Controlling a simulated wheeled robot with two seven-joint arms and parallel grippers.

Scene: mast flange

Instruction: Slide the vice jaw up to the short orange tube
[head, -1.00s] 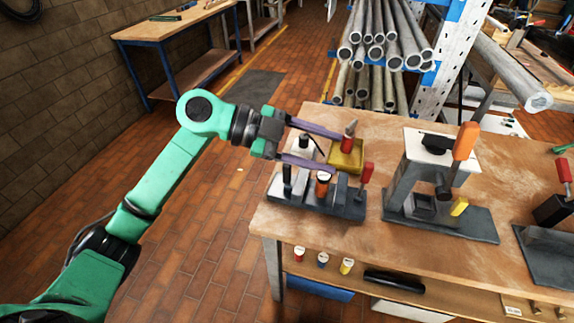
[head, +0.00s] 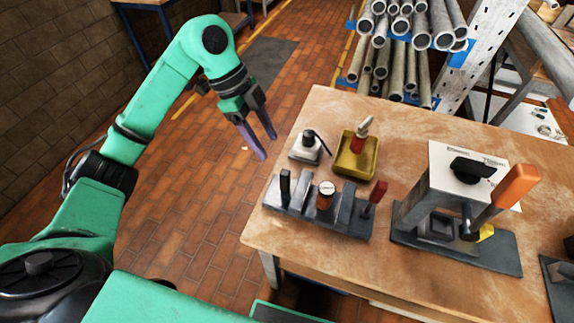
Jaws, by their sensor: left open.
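The vice (head: 340,224) is a dark grey base near the left front edge of the bench. A short orange tube (head: 325,198) with a pale top stands upright in it between grey blocks. A black upright handle (head: 285,186) stands at the vice's left end and a red handle (head: 376,194) at its right end. I cannot tell which block is the sliding jaw or whether it touches the tube. My left gripper (head: 269,146) is open and empty, left of the bench and apart from the vice, fingers pointing down and right. My right gripper is not in view.
A yellow tray (head: 369,167) holding a red-handled tool (head: 360,138) and a small white device (head: 305,149) stand behind the vice. A grey press (head: 459,213) with an orange lever (head: 516,186) stands to the right. Metal pipes (head: 405,55) are racked beyond the wooden bench (head: 300,255).

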